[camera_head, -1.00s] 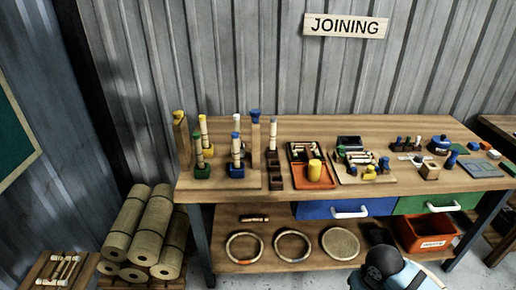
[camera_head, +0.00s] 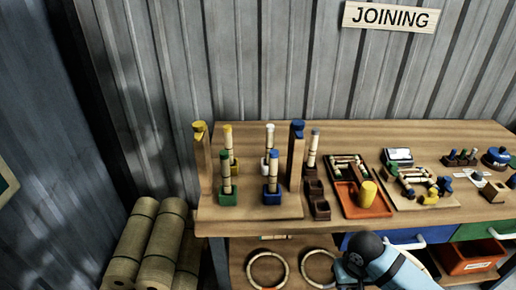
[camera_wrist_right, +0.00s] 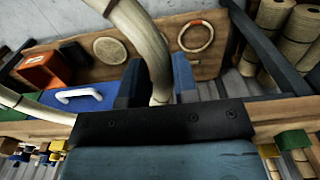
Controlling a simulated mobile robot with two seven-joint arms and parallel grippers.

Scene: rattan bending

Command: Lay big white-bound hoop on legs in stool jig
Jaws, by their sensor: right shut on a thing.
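My right gripper (camera_wrist_right: 158,88) is shut on a thick, pale rattan hoop (camera_wrist_right: 150,50), whose curve runs up from between the blue fingers. Another stretch of pale tube shows at the left of the wrist view. Its binding colour cannot be told, and the held hoop is not visible in the head view. The stool jig (camera_head: 290,208) stands on the bench's left end. Its upright legs sit in yellow, white, green (camera_head: 227,185) and blue (camera_head: 272,178) blocks, between a yellow-topped post (camera_head: 202,155) and a blue-topped post (camera_head: 296,155). My left gripper is out of view.
The bench (camera_head: 360,133) also bears an orange tray (camera_head: 378,207) and a board of small parts right of the jig. On the lower shelf lie a thin hoop (camera_head: 268,270) and another, partly hidden by my right arm. Rattan rolls (camera_head: 135,240) stand at the left.

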